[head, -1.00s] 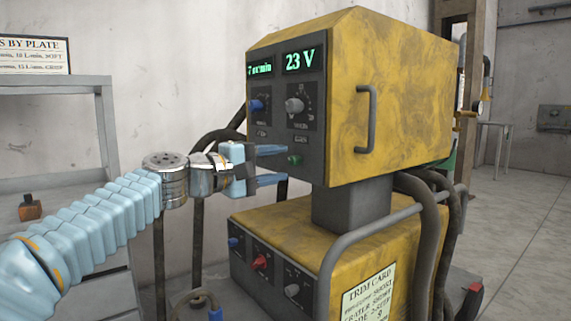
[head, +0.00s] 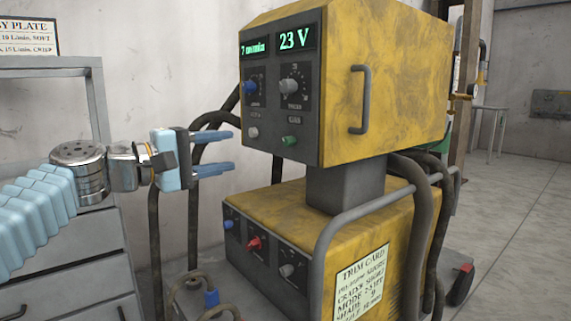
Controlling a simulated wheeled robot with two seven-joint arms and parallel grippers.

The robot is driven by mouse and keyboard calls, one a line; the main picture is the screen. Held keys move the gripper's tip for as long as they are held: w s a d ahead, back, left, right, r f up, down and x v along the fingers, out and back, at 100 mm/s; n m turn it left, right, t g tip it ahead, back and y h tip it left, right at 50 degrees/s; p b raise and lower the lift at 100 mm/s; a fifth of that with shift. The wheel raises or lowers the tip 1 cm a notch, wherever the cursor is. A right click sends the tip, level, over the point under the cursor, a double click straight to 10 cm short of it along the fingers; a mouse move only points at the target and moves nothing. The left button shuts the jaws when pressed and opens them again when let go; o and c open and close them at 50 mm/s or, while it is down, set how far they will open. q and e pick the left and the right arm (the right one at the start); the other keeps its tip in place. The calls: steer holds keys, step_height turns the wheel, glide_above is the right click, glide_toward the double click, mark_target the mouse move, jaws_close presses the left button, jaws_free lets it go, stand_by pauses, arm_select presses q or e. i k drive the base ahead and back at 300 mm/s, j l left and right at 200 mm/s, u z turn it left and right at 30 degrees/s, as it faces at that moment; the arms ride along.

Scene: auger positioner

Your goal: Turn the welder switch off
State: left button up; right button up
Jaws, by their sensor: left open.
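The yellow welder (head: 385,75) stands in the middle, with an upper box on a grey post above a lower unit. The upper panel has green displays reading 23 V on the right, a blue knob (head: 250,87), a grey knob (head: 290,86), a pale button (head: 253,132) and a green button (head: 290,141). The lower panel has a blue knob (head: 229,224), a red switch (head: 255,244) and a grey knob (head: 287,270). I cannot read the switch's position. My left gripper (head: 229,151) is open and empty, left of the upper panel and apart from it. My right gripper is not in view.
A grey bent rail (head: 345,212) and thick dark hoses (head: 423,220) stand around the welder's right side. A cable with a blue plug (head: 211,298) lies at the lower front. A grey drawer cabinet (head: 75,257) stands at left. Open floor shows at right.

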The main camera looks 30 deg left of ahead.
mark_target(256, 243)
steer(key=k+j, duration=0.3)
steer(key=k, duration=0.15)
steer(key=k+j, duration=0.25)
steer(key=k, duration=0.2)
